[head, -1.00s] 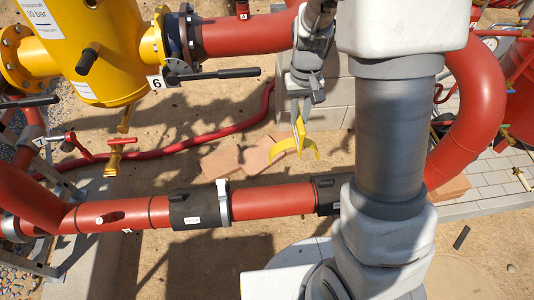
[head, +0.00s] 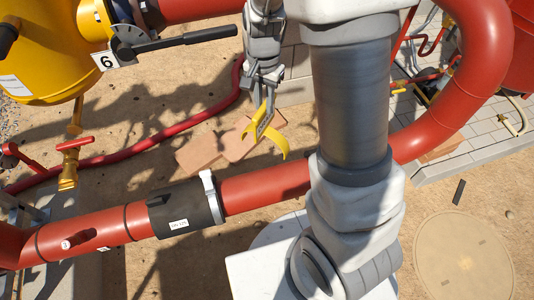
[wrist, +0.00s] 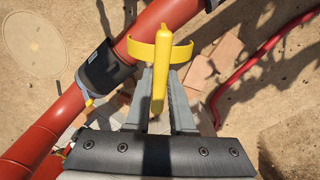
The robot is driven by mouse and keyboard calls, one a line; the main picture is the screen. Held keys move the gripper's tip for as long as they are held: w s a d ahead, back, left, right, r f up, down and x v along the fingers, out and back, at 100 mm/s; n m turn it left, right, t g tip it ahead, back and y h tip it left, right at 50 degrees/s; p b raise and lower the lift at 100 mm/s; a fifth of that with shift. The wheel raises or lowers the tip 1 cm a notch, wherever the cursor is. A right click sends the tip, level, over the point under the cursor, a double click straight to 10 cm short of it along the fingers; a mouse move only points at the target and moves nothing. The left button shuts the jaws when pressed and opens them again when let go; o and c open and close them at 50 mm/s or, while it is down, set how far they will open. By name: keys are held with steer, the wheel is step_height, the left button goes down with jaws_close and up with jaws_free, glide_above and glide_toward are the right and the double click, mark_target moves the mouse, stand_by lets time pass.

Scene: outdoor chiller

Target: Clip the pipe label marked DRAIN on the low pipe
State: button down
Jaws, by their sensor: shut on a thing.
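The yellow pipe label (head: 261,121) hangs below my gripper (head: 264,95), which is shut on its flat tag. The label's curved clip (head: 279,146) faces down with its opening free. The text is too small to read. The low red pipe (head: 245,190) runs across the head view, below the clip in the picture, with a visible gap between them. In the wrist view the tag (wrist: 160,75) stands edge-on between the fingers (wrist: 158,108). The clip (wrist: 143,52) overlaps the low pipe (wrist: 165,17) in that picture; I cannot tell the distance there.
A black sleeve (head: 178,211) with a pale clamp (head: 211,197) wraps the low pipe to the left. Flat bricks (head: 203,152) lie on the sand behind. A yellow vessel (head: 50,65) with a black lever (head: 190,38) and a red-handled valve (head: 70,160) stand left.

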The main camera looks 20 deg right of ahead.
step_height(320, 180, down, 14)
steer(key=s+m+b, duration=0.2)
steer(key=m+b, duration=0.7)
steer(key=b, duration=0.2)
steer(key=shift+s, duration=0.4)
steer(key=shift+r, duration=0.2)
steer(key=shift+f+b, duration=1.95)
steer(key=shift+f, duration=1.05)
steer(key=shift+f+b, duration=0.85)
steer(key=shift+f, duration=0.7)
steer(key=shift+f, duration=0.25)
